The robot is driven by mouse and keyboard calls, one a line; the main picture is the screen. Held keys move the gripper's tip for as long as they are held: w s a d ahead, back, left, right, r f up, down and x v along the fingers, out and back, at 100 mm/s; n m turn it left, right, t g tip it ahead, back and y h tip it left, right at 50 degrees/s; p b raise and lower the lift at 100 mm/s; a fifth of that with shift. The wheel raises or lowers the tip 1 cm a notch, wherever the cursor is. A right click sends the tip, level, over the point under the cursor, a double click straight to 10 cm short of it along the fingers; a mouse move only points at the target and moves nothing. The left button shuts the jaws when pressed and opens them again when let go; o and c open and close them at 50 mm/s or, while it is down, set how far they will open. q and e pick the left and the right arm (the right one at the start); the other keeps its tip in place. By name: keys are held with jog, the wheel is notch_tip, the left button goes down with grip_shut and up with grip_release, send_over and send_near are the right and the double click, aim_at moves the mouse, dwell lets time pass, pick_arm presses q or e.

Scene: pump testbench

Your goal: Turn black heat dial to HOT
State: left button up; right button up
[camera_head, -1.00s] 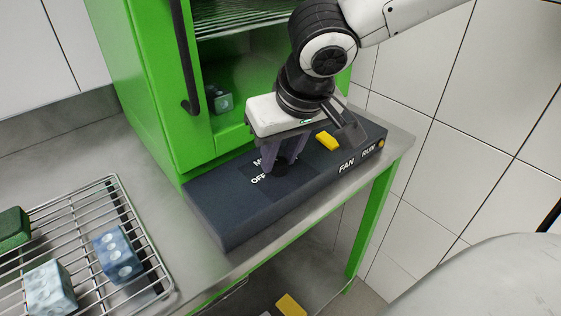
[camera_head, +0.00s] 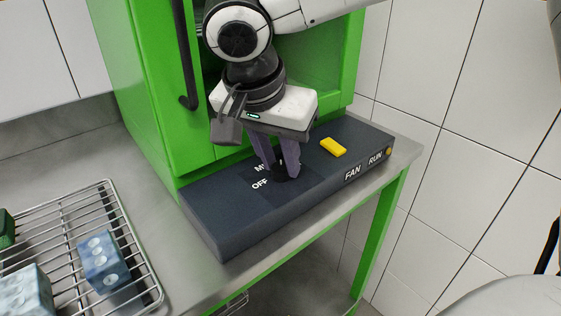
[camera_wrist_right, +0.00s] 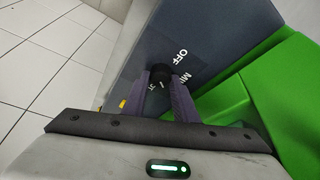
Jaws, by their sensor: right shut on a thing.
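The black heat dial (camera_head: 280,174) stands on the top of the dark control panel and is partly hidden by my fingers. It also shows in the right wrist view (camera_wrist_right: 158,72). My right gripper (camera_head: 280,171) points down from above and is shut on the dial, one purple finger on each side. The labels "OFF" (camera_head: 260,183) and a partly covered "MI..." lie left of the dial. Part of another label shows between the fingers in the wrist view, too cut off to read fully. The dial's pointer direction cannot be made out. My left gripper is not in view.
A yellow rocker switch (camera_head: 333,147) sits on the panel (camera_head: 222,222) to the right, near "FAN" and "RUN". The green cabinet (camera_head: 145,95) with a black handle (camera_head: 184,60) stands behind. A wire rack (camera_head: 152,285) with blue dice is at left.

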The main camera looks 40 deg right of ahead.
aim_at(279, 167)
jog(key=shift+m+g, duration=0.5)
jog(key=shift+m, duration=0.7)
jog(key=o, duration=1.1)
jog(key=shift+c, duration=0.2)
notch_tip(279, 167, up, 10)
jog(key=p, duration=0.2)
